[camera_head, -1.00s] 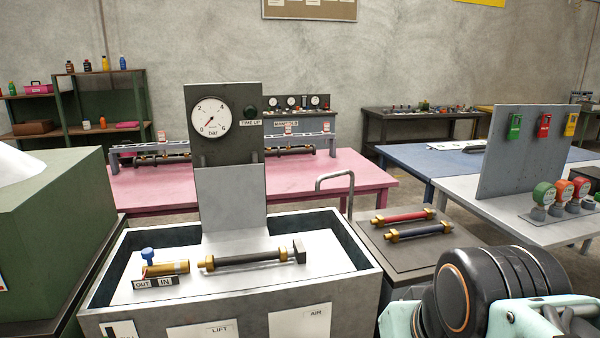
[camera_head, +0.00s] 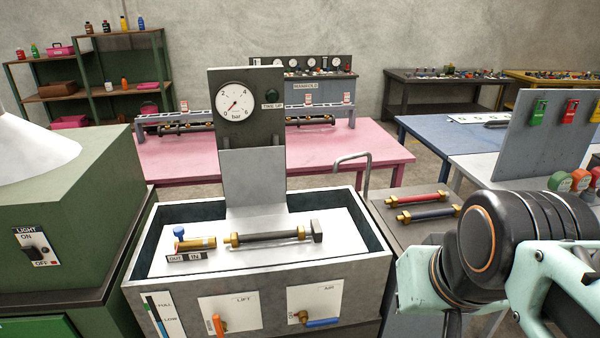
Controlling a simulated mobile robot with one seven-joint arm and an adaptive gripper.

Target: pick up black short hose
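The black short hose (camera_head: 268,238) lies flat on the white plate of the grey test tank (camera_head: 180,297). It has a brass fitting at its left end and meets a dark block at its right end. A brass fitting (camera_head: 197,244) with a blue knob sits just left of it, by the OUT and IN labels. My arm reaches in at the lower right, well apart from the hose. My gripper itself is not visible in this view.
A gauge panel (camera_head: 250,115) rises behind the hose. The tank's raised walls surround the plate. A green cabinet (camera_head: 65,210) stands left.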

